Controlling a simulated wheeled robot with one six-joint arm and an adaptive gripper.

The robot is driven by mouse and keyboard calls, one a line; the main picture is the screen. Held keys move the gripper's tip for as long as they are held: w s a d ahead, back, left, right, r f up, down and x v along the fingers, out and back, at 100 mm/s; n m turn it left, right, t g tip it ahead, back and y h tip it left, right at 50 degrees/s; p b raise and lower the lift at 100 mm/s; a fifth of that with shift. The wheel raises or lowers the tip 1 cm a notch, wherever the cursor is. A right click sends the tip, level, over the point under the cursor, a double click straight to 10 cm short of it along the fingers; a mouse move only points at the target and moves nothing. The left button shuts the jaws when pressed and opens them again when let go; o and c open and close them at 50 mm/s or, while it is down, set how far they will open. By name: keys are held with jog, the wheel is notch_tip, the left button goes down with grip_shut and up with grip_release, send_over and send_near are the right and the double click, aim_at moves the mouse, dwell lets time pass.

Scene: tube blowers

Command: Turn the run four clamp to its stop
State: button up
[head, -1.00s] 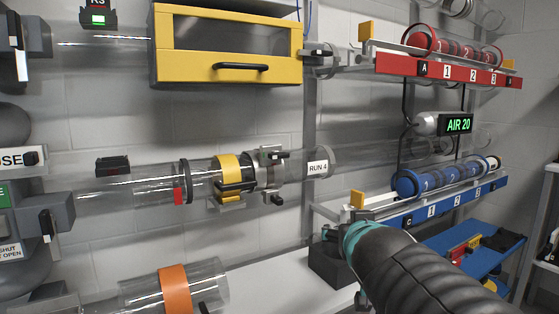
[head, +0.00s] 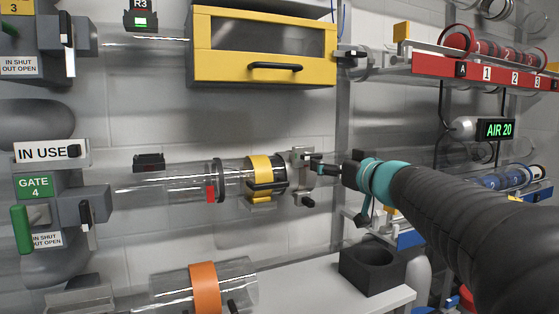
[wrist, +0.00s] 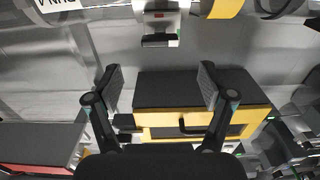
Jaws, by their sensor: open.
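The run four clamp (head: 301,168) is a grey metal collar with dark fittings, around the clear run four tube (head: 180,182) just right of its yellow band (head: 261,172). A black knob (head: 308,202) shows at its lower side. My gripper (head: 322,170) is just right of the clamp, and its fingers partly cover the clamp's right side. In the wrist view, a clamp block with a black handle (wrist: 160,40) lies beyond and between my spread fingers (wrist: 160,82). The fingers are open and empty, with a visible gap to the handle. The RUN 4 label (wrist: 56,4) is cut off at the top.
A yellow cabinet (head: 262,78) is above the tube. Gate 4 (head: 60,205) is at the left. Red and blue racks stand at the right.

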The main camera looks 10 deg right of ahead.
aim_at(312, 155)
jog(key=b+x, duration=0.1)
jog(key=x, duration=0.8)
jog(key=shift+w+a, duration=0.1)
jog(key=shift+w, duration=0.15)
jog(key=c, duration=1.2)
